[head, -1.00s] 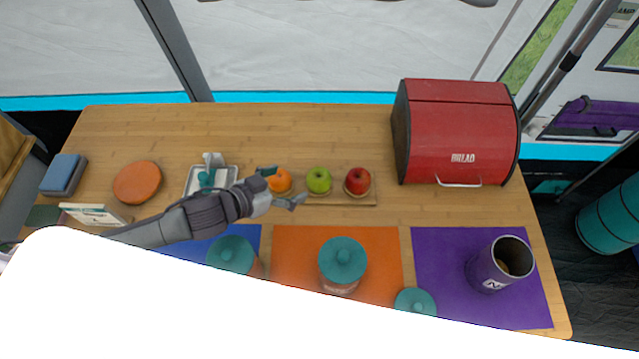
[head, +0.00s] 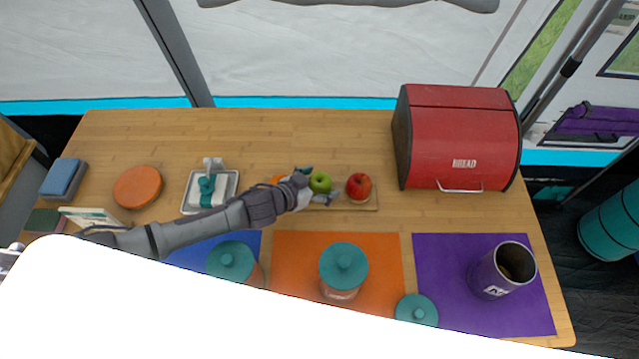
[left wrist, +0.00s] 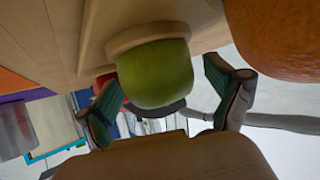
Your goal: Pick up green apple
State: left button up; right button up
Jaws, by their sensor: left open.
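The green apple (head: 320,182) sits on a wooden board (head: 368,203) between the orange (head: 278,179) and the red apple (head: 359,186). My left gripper (head: 320,184) is open, with its fingers on the far and near sides of the green apple in the head view. In the left wrist view the green apple (left wrist: 155,74) shows between the two spread teal-padded fingers, with a gap to each. My right gripper is not in view.
A red bread box (head: 455,140) stands to the right of the board. Teal-lidded jars (head: 343,265) and a purple canister (head: 500,270) stand on coloured mats in front. A tray (head: 188,198) and an orange disc (head: 137,186) lie left. The table's back is clear.

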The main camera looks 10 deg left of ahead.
pick_arm(q)
jog(key=shift+x, duration=1.05)
jog(key=c, duration=1.3)
jog(key=shift+r, duration=0.1)
